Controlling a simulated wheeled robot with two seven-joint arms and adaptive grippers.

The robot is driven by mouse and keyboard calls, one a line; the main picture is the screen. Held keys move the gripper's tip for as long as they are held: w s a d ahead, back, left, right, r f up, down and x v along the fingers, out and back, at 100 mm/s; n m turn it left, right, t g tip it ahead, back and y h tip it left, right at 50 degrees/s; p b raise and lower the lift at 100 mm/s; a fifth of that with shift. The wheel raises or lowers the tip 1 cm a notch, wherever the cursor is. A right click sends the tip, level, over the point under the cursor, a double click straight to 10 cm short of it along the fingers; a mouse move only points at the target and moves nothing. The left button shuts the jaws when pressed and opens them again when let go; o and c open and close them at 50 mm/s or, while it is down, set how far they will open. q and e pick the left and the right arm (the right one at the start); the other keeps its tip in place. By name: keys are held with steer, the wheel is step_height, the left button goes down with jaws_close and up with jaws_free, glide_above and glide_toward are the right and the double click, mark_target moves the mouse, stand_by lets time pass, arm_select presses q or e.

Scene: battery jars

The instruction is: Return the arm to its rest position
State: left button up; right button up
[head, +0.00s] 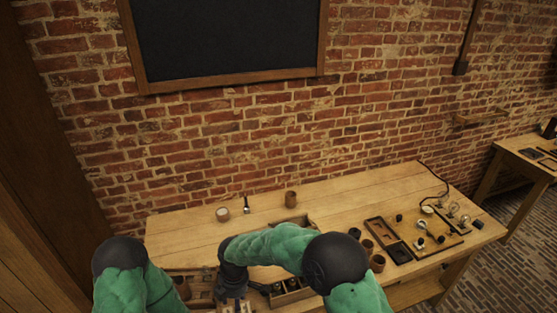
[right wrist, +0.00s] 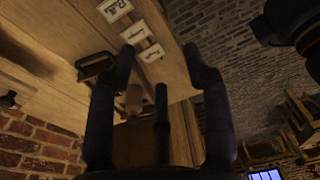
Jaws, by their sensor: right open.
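My right arm comes in from the lower right in the head view and reaches left across the front of the workbench (head: 185,232). Its dark wrist hangs down at the lower middle, and its fingertips are not clear there. In the right wrist view my right gripper (right wrist: 159,62) is open, its dark fingers spread with nothing gripped between them. My left arm shows at the lower left of the head view as a green sleeve and dark elbow. Its gripper is not in view.
A pale cup (head: 222,214) and a brown jar (head: 291,198) stand at the bench's back. Several brown cups (head: 378,263) stand right of my right arm, near a dark tray (head: 399,252) and a wooden board with bulbs (head: 440,243). An open wooden box (head: 296,297) lies below the arm.

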steer(key=s+d+f+m+y+b, duration=0.3)
steer(key=d+f+m, duration=0.4)
steer(key=f, duration=0.6)
steer(key=s+d+f+m+t+b, duration=0.1)
steer(key=s+d+f+m+b, duration=0.9)
steer(key=s+d+f+m, duration=0.5)
step_height(320, 180, down, 2)
steer(key=shift+s+d+f+m, duration=0.3)
steer(key=shift+d+m, duration=0.3)
steer(key=shift+m, duration=0.6)
